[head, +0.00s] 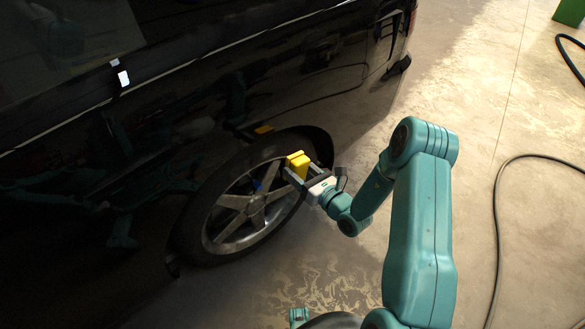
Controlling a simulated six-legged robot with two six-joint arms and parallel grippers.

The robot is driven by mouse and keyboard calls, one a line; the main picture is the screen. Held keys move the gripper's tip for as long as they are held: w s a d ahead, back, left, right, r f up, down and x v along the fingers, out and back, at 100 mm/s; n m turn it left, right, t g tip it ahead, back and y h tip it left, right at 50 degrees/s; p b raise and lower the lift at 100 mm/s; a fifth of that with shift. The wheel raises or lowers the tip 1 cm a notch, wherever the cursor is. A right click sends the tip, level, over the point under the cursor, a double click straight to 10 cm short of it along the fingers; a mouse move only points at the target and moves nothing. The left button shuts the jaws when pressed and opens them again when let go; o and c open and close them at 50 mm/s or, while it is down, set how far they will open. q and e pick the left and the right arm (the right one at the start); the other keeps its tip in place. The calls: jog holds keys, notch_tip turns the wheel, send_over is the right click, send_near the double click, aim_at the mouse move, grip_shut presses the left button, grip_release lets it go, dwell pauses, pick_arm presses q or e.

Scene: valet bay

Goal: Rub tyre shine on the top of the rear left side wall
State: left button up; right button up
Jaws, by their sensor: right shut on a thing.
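The rear left wheel (253,207) of the black vehicle (200,110) has a dark tyre (190,222) around a grey spoked rim. My right gripper (295,170) is shut on a yellow applicator block (299,163). The block is in front of the upper right part of the tyre in the picture. I cannot tell if it touches the side wall. The top of the side wall (250,152) shows to the left of the block. My left gripper is not in view.
A dark hose (494,230) lies on the concrete floor at the right. A green box (569,12) and another black hose (572,60) are at the top right. The floor right of the vehicle (450,90) is mostly clear, with wet-looking patches below the wheel.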

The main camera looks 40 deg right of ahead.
aim_at(273, 148)
jog(key=w, duration=0.6)
jog(key=shift+a+b, duration=0.3)
jog(key=shift+b, duration=0.15)
jog(key=shift+w+b, duration=0.35)
jog(key=shift+w, duration=0.9)
jog(key=shift+a, duration=0.1)
jog(key=shift+s+a+p, duration=0.15)
jog(key=shift+a+p, duration=0.1)
jog(key=shift+a, duration=0.75)
jog(key=shift+s+a+p, duration=0.15)
jog(key=shift+a+p, duration=0.1)
jog(key=shift+a, duration=0.75)
jog(key=shift+a+p, duration=0.45)
jog(key=shift+a, duration=1.55)
jog(key=shift+w+d+b, duration=0.2)
jog(key=shift+d+b, duration=0.35)
jog(key=shift+d, duration=3.55)
